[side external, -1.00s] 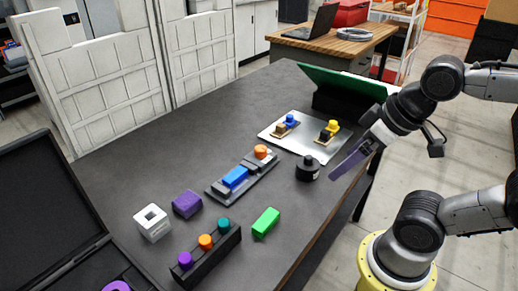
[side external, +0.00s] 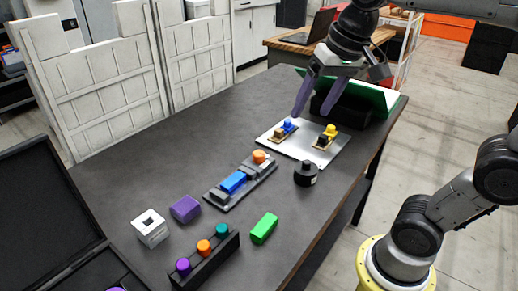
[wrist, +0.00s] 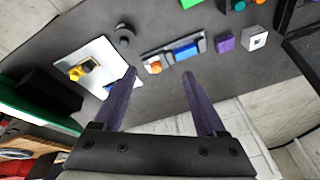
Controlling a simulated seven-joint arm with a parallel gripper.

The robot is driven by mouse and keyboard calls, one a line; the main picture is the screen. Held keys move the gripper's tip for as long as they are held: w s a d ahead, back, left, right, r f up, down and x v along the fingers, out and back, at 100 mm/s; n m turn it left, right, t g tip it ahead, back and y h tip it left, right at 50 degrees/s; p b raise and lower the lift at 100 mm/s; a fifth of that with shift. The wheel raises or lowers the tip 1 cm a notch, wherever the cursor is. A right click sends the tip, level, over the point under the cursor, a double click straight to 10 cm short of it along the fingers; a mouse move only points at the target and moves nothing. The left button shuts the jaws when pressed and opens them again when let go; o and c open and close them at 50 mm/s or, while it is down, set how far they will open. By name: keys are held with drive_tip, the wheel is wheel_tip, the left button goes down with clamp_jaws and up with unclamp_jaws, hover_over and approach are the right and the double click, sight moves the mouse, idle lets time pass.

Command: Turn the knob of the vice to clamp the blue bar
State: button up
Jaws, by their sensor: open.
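The vice (side external: 214,196) is a grey fixture lying on the dark table, with the blue bar (side external: 233,181) between its jaws. Its orange knob (side external: 259,157) is at the end toward the metal plate. In the wrist view the blue bar (wrist: 186,50) and the orange knob (wrist: 154,68) show beyond my fingertips. Whether the jaws touch the bar is too small to tell. My gripper (side external: 314,100) is open and empty, high above the far part of the table, beyond the knob. Its two purple fingers also show apart in the wrist view (wrist: 158,75).
A metal plate (side external: 300,152) carries a blue clamp and a yellow clamp. A black round weight (side external: 306,173) stands right of the vice. A green block (side external: 264,228), purple block (side external: 185,209), white hollow block (side external: 151,227) and peg rack (side external: 205,260) lie nearer. A green panel (side external: 375,97) leans behind.

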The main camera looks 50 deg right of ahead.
drive_tip(key=w+d+m+g, duration=0.1)
drive_tip(key=w+m, duration=0.1)
drive_tip(key=w, duration=0.4)
drive_tip(key=m+g, duration=0.1)
drive_tip(key=g, duration=0.2)
hover_over(259, 153)
wheel_tip(259, 153, down, 8)
wheel_tip(259, 153, down, 13)
drive_tip(key=shift+f, duration=0.15)
clamp_jaws()
